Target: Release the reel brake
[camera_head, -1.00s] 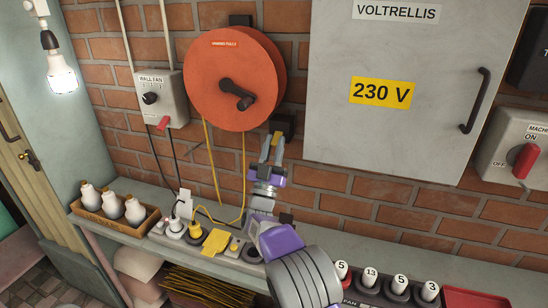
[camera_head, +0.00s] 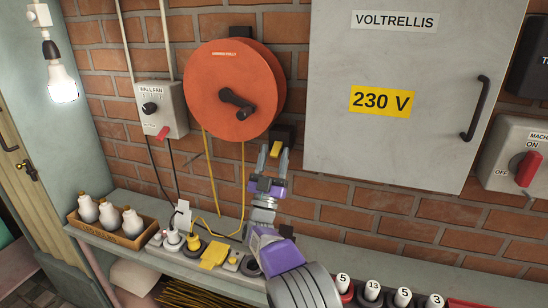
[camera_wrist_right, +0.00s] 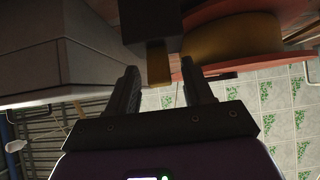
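The orange reel (camera_head: 232,90) with a black crank hangs on the brick wall. At its lower right is a black box (camera_head: 284,131) with a small yellow lever (camera_head: 276,148), which I take for the reel brake. My right gripper (camera_head: 275,155) is just below the box. Its two fingers are open, one on each side of the lever. In the right wrist view, the lever (camera_wrist_right: 158,63) hangs from the dark box (camera_wrist_right: 150,22), between and slightly beyond the open fingertips (camera_wrist_right: 160,75). I see no clear contact. My left gripper is not in view.
The grey cabinet (camera_head: 410,145) is close to the right of my gripper. A yellow cable (camera_head: 243,165) hangs from the reel to the plugs on the shelf (camera_head: 150,205). A wall fan switch (camera_head: 161,110) is at the left.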

